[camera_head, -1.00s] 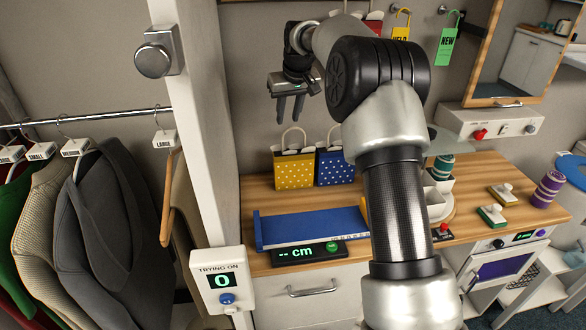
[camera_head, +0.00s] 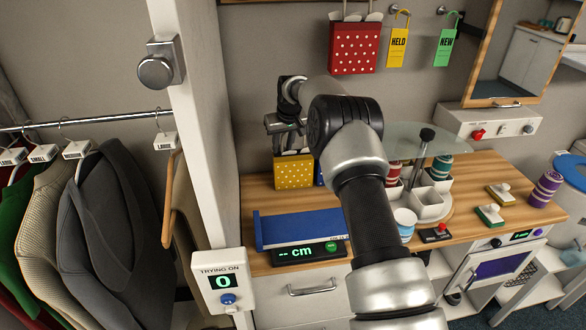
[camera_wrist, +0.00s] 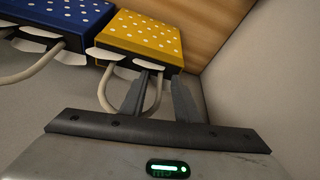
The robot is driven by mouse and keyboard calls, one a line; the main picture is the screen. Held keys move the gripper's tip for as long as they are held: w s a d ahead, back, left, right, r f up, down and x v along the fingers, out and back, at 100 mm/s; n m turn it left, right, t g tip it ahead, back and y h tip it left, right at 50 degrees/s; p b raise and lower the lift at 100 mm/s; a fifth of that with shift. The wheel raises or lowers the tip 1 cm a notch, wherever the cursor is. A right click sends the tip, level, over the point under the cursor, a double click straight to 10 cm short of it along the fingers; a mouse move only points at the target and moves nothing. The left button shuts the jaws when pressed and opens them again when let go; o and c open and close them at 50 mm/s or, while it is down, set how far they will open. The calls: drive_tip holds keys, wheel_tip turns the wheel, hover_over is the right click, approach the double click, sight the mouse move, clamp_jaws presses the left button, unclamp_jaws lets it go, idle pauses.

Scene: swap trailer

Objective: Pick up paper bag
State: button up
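A yellow paper bag with white dots (camera_head: 293,172) stands on the wooden counter near the back wall, and it also shows in the wrist view (camera_wrist: 150,36). A blue dotted bag (camera_wrist: 62,30) stands beside it, mostly hidden behind my arm in the head view. A red dotted bag (camera_head: 354,48) hangs on the wall. My gripper (camera_wrist: 160,95) is open just above the yellow bag. In the wrist view its two fingers are apart at the bag's white loop handle (camera_wrist: 105,85), with one finger overlapping the loop. Whether the handle lies between the fingers is unclear.
A white post (camera_head: 195,120) stands left of the counter (camera_head: 470,185). A blue tray-like board (camera_head: 300,229) and a cm display (camera_head: 308,252) lie in front of the bags. Spools and white cups (camera_head: 426,203) stand to the right of my arm.

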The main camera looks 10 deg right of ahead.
drive_tip(key=shift+f, duration=0.15)
clamp_jaws()
drive_tip(key=shift+w, duration=0.1)
idle(1.3)
